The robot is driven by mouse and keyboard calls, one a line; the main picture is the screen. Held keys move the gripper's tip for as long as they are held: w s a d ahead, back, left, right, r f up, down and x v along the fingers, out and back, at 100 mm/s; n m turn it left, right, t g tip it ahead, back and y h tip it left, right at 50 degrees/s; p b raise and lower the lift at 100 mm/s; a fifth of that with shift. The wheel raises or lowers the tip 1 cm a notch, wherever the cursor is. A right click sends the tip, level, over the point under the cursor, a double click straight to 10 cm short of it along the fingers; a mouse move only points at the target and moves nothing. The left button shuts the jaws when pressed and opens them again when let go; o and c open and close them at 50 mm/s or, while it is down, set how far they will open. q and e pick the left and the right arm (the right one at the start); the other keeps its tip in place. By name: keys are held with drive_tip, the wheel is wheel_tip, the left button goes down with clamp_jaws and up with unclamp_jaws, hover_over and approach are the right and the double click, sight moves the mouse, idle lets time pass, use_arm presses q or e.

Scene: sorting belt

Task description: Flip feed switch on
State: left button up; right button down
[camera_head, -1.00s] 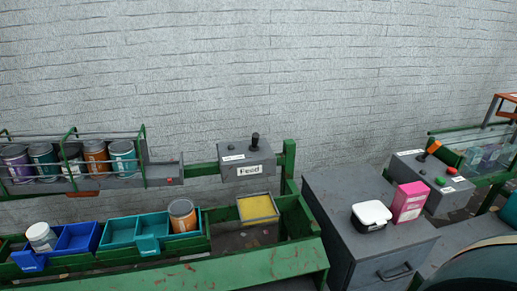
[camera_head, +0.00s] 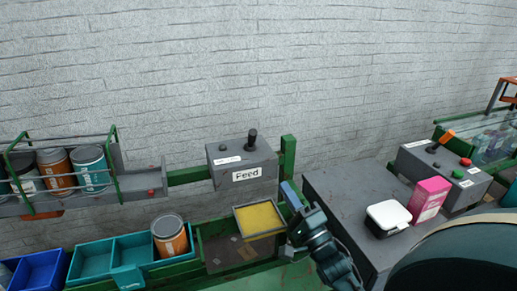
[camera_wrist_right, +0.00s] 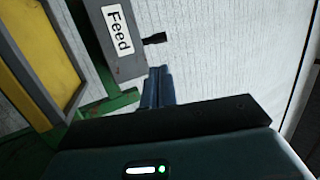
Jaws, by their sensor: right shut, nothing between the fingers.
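The feed switch is a black lever (camera_head: 252,140) on top of a grey box (camera_head: 228,174) with a "Feed" label. The lever stands nearly upright. In the right wrist view the lever (camera_wrist_right: 155,39) sticks out from the box beside the label (camera_wrist_right: 119,30). My right gripper (camera_head: 289,190) is shut and empty, below and to the right of the box, apart from the lever. Its closed fingers (camera_wrist_right: 158,86) show in the wrist view just below the lever. My left gripper is not in view.
A green post (camera_head: 288,158) stands right of the feed box. A yellow-bottomed tray (camera_head: 240,226) lies below it. A grey cabinet (camera_head: 345,190) carries a white box (camera_head: 388,216) and a pink box (camera_head: 429,198). Cans stand in a rack (camera_head: 130,186) at left.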

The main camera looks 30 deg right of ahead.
sight(254, 140)
drive_tip(key=p+x, duration=0.2)
drive_tip(key=x, duration=1.1)
drive_tip(key=shift+w+r, duration=0.1)
drive_tip(key=shift+w, duration=0.3)
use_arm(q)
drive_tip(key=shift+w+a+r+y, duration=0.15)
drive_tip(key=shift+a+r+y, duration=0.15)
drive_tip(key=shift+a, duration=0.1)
use_arm(e)
drive_tip(key=shift+w, duration=0.1)
drive_tip(key=shift+w, duration=0.15)
